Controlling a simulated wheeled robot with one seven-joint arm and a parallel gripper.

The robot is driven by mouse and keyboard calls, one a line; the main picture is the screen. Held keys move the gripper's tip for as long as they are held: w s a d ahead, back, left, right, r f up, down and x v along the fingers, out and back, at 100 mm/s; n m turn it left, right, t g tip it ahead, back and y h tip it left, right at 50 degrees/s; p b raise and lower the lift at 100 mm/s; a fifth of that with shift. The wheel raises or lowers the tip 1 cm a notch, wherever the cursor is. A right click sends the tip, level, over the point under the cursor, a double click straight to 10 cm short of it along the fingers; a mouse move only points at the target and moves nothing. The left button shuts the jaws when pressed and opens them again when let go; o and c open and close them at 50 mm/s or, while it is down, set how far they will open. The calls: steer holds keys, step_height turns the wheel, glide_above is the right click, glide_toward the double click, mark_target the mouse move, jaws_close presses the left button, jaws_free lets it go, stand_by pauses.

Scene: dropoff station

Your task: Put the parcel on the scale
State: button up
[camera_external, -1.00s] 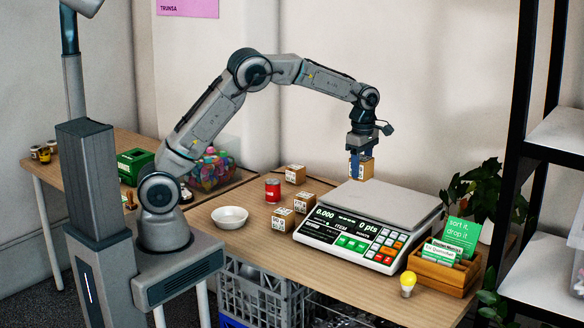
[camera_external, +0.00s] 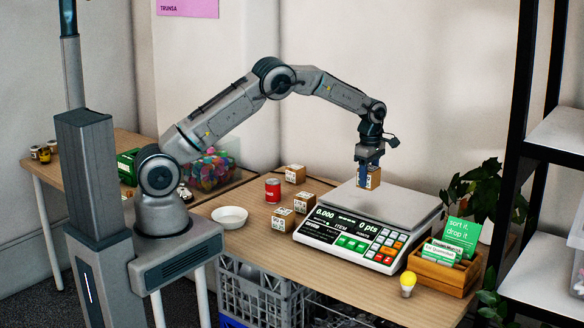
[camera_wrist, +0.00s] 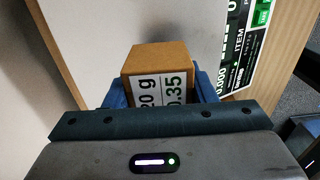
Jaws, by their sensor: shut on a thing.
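A small brown cardboard parcel (camera_external: 374,178) with a printed white label is held in my gripper (camera_external: 368,182). In the wrist view the parcel (camera_wrist: 158,62) sits between the blue fingers, its label showing "20 g" and "0.35". The scale (camera_external: 398,204) has a flat grey plate and a front panel with a screen reading 0.000 and 0 pts. My gripper and the parcel are over the left-rear part of the plate. I cannot tell whether the parcel's underside touches the plate. The plate (camera_wrist: 80,40) fills much of the wrist view's upper left.
Several similar boxes (camera_external: 283,219) and a red can (camera_external: 272,189) stand left of the scale. A white bowl (camera_external: 229,216) is further left. A wooden card holder (camera_external: 445,272) and a yellow bulb (camera_external: 407,283) are at the right front. A plant (camera_external: 486,195) and black shelving stand right.

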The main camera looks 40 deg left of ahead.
mark_target(368, 187)
steer(key=shift+f+p, duration=0.5)
steer(key=shift+f, duration=1.45)
steer(key=shift+f, duration=0.2)
steer(key=o, duration=1)
steer(key=shift+r, duration=0.1)
